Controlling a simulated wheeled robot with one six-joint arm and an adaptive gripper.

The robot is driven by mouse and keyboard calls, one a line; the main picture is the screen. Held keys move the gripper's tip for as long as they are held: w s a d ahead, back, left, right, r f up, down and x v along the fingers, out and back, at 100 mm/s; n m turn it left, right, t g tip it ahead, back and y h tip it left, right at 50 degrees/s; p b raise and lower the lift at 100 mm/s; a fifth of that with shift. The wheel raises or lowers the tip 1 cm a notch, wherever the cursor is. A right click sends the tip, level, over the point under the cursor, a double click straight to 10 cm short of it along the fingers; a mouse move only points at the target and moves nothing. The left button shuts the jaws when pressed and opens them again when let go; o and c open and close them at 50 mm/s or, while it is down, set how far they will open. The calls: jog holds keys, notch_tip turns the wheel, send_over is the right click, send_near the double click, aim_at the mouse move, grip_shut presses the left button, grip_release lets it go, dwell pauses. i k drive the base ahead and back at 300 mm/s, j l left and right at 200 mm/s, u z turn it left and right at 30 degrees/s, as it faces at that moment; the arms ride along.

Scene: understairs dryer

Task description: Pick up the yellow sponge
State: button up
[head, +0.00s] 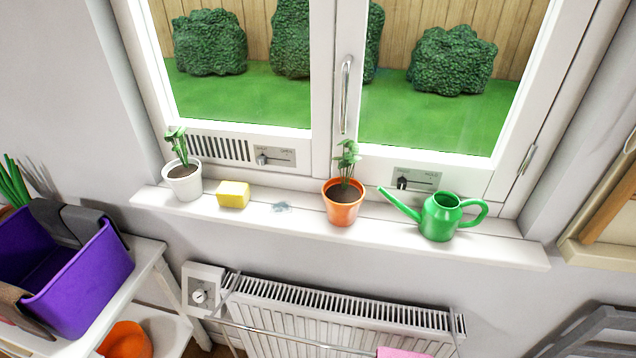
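The yellow sponge (233,195) is a small block lying on the white windowsill (478,243). It sits between a white pot with a plant (184,184) on its left and an orange pot with a plant (343,203) farther to its right. Its top and front faces show, and nothing covers it. My gripper does not show in the head view.
A green watering can (440,217) stands at the sill's right. A grey smudge (281,207) lies right of the sponge. Below are a radiator (330,318) and a thermostat box (202,290). A purple bin (85,282) stands on a white shelf at left.

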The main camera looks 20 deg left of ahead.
aim_at(233, 193)
jog(key=u, duration=1.05)
